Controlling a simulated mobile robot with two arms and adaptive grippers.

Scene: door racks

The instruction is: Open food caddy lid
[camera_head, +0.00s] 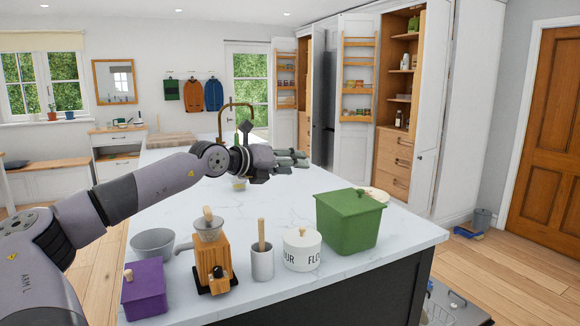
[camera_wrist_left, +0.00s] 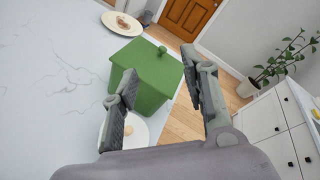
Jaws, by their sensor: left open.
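The green box-shaped caddy (camera_head: 348,226) stands on the right end of the white worktop. My right gripper is out of view.
A white flour jar (camera_head: 302,252) stands just left of the caddy. A utensil pot (camera_head: 262,262), wooden grinder (camera_head: 213,258), purple box (camera_head: 145,290) and grey bowl (camera_head: 153,242) line the front edge. A plate (camera_wrist_left: 125,22) lies behind the caddy. The worktop's middle (camera_head: 270,205) is clear.

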